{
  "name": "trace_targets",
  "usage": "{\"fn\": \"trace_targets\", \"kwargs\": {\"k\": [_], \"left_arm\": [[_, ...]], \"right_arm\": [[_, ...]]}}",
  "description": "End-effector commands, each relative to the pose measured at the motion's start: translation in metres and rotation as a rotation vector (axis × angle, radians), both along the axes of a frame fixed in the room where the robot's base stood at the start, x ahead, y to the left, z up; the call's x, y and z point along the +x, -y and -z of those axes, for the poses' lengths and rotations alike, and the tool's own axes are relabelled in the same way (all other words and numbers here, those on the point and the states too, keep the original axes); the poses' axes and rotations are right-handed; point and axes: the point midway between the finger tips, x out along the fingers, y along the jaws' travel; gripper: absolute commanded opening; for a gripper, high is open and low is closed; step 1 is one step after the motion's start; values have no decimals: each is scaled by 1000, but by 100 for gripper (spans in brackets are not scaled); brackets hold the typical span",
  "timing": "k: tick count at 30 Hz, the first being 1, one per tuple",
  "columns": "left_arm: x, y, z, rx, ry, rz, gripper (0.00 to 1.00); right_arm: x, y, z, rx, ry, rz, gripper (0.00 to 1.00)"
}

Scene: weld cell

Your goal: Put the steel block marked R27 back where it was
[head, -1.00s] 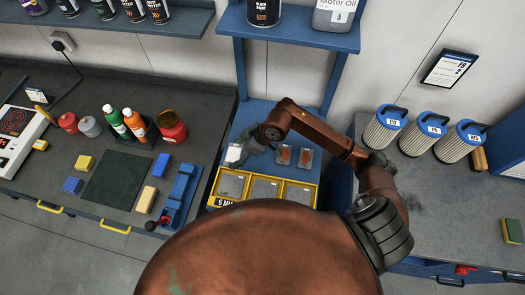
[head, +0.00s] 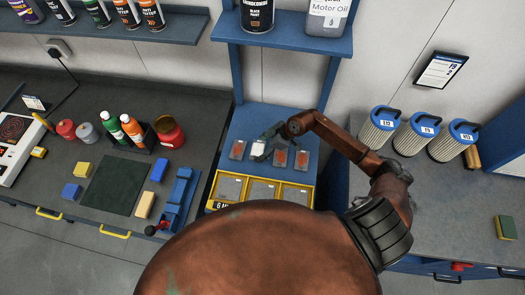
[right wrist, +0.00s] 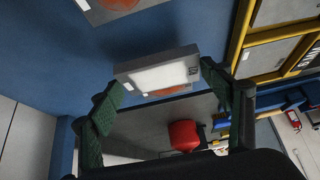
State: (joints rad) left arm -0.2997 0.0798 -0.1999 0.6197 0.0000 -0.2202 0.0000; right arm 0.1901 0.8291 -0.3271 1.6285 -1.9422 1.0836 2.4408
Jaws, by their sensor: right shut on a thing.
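My right gripper (head: 262,147) is shut on a pale grey steel block (head: 258,149) above the blue shelf (head: 275,119). In the right wrist view the block (right wrist: 160,72) sits between the two green-padded fingers of the gripper (right wrist: 162,79). A small dark mark shows at its end, too small to read. Grey plates with red-orange patches lie on the shelf: one left of the block (head: 237,149), two to its right (head: 280,157) (head: 302,159). In the wrist view a reddish patch shows partly behind the block. My left gripper is out of view.
Yellow-framed bins (head: 262,205) stand in front of the plates. The left bench holds a red can (head: 168,133), bottles and coloured blocks. Several filters (head: 415,133) stand on the right bench. A shelf with a black can and motor oil (head: 325,19) hangs above.

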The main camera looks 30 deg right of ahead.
Motion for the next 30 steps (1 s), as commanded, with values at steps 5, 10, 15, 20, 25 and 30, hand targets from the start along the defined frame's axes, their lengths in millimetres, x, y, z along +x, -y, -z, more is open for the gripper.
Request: {"fn": "trace_targets", "kwargs": {"k": [5,10,15,20,25,30], "left_arm": [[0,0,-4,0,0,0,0],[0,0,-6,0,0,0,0],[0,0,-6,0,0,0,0],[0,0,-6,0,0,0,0],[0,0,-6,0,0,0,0],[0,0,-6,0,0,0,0]], "right_arm": [[2,5,15,4,1,3,16],[3,5,32,3,4,2,16],[2,5,35,2,4,0,16],[1,5,38,-1,-2,-1,77],[1,5,37,-1,-1,0,89],[1,5,37,0,0,0,89]]}}
